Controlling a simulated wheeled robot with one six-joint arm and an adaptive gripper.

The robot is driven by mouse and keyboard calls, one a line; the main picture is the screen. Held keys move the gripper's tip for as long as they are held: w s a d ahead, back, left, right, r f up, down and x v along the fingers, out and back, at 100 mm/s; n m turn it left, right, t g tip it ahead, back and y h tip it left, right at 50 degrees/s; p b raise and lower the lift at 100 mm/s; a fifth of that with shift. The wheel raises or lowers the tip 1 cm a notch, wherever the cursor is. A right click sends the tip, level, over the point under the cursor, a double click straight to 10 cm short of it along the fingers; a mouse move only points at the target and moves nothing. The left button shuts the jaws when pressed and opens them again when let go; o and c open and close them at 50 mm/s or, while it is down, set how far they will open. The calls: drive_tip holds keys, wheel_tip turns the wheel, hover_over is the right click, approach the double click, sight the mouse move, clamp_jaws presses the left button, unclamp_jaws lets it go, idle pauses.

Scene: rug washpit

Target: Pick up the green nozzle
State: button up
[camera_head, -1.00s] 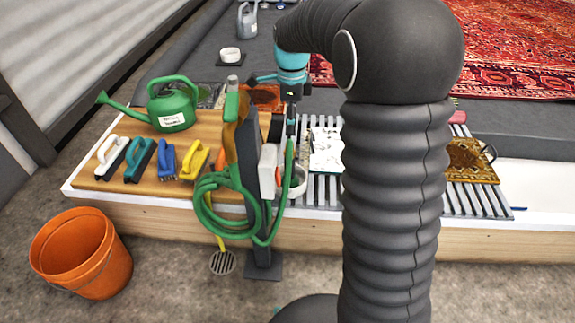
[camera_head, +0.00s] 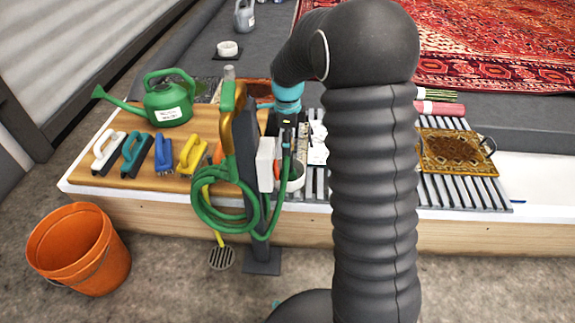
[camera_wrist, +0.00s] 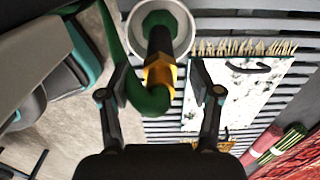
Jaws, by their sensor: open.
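The green nozzle (camera_wrist: 160,72) shows in the wrist view, with a black barrel, a brass-coloured collar and a curved green part. It lies between and a little ahead of my spread fingers, and I cannot tell whether either touches it. Its far end overlaps a round white cup (camera_wrist: 185,43). My gripper (camera_wrist: 160,95) is open with nothing gripped. In the head view my gripper (camera_head: 287,146) is beside the dark post (camera_head: 252,215) that carries the coiled green hose (camera_head: 215,225), and my arm hides part of the area.
A green watering can (camera_head: 168,103) and several brushes (camera_head: 190,156) sit on the wooden board (camera_head: 85,182) at left. A slatted rack (camera_head: 460,190) holds a brown patterned piece (camera_head: 455,152). An orange bucket (camera_head: 78,248) stands on the floor.

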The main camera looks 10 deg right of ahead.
sight(288, 159)
drive_tip(key=shift+f, duration=1.6)
clamp_jaws()
drive_tip(key=shift+r, duration=0.1)
